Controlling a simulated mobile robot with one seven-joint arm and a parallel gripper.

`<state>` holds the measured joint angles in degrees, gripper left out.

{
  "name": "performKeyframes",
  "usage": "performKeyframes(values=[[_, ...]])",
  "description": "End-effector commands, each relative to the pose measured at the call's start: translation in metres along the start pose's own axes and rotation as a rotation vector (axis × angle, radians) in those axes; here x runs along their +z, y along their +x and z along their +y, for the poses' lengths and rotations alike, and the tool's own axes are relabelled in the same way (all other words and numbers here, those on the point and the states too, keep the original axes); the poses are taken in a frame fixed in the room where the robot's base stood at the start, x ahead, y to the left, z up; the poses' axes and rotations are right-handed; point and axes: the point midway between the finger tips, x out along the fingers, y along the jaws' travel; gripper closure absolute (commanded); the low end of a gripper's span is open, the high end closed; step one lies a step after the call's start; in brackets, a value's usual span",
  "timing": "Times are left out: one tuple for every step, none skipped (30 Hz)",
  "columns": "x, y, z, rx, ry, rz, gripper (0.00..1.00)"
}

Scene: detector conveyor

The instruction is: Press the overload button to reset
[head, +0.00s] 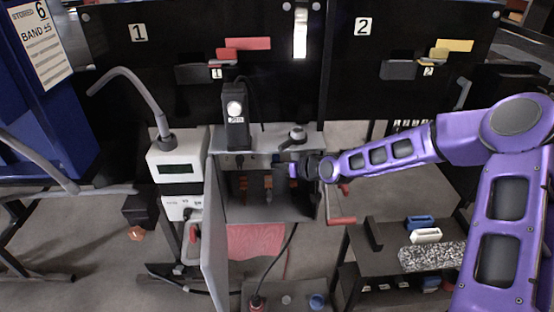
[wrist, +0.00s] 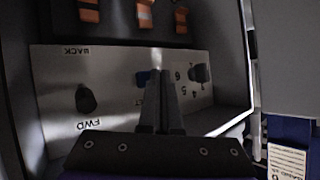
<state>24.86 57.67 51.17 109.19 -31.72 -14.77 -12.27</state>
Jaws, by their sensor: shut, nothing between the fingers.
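The open grey cabinet (head: 285,208) stands in the middle of the head view, with its door (head: 213,235) swung out to the left. My gripper (head: 302,168) is at the cabinet's upper right side. In the wrist view my gripper (wrist: 160,75) is shut and empty, its fingers pointing at a pale control panel (wrist: 60,80).
A black FWD/BACK knob (wrist: 86,98) is left on the panel and a numbered dark knob (wrist: 198,74) right. Orange-marked parts (wrist: 145,15) sit beyond the panel. The cabinet wall (wrist: 235,60) is close on the right. A white meter box (head: 178,168) stands left of the cabinet.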

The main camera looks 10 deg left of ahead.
Motion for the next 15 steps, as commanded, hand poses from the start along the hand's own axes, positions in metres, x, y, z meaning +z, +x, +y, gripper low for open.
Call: performKeyframes(values=[[-0.0190, 0.0032, 0.0031, 0.009, -0.006, 0.037, 1.00], [-0.0189, 0.0031, 0.0031, 0.009, -0.006, 0.037, 1.00], [-0.0186, 0.0027, 0.0030, 0.009, -0.007, 0.037, 1.00], [-0.0182, 0.0022, 0.0029, 0.009, -0.007, 0.037, 1.00], [-0.0178, 0.0015, 0.0028, 0.009, -0.007, 0.037, 1.00], [-0.0174, 0.0005, 0.0025, 0.009, -0.007, 0.037, 1.00], [-0.0172, -0.0002, 0.0024, 0.010, -0.007, 0.037, 1.00], [-0.0173, -0.0006, 0.0023, 0.010, -0.008, 0.037, 1.00], [-0.0175, -0.0008, 0.0023, 0.010, -0.008, 0.037, 1.00], [-0.0176, -0.0007, 0.0022, 0.010, -0.008, 0.037, 1.00], [-0.0176, -0.0007, 0.0022, 0.010, -0.008, 0.037, 1.00], [-0.0176, -0.0007, 0.0023, 0.010, -0.008, 0.037, 1.00], [-0.0176, -0.0007, 0.0023, 0.010, -0.008, 0.037, 1.00], [-0.0176, -0.0008, 0.0022, 0.010, -0.008, 0.037, 1.00], [-0.0173, -0.0012, 0.0020, 0.010, -0.008, 0.037, 1.00]])
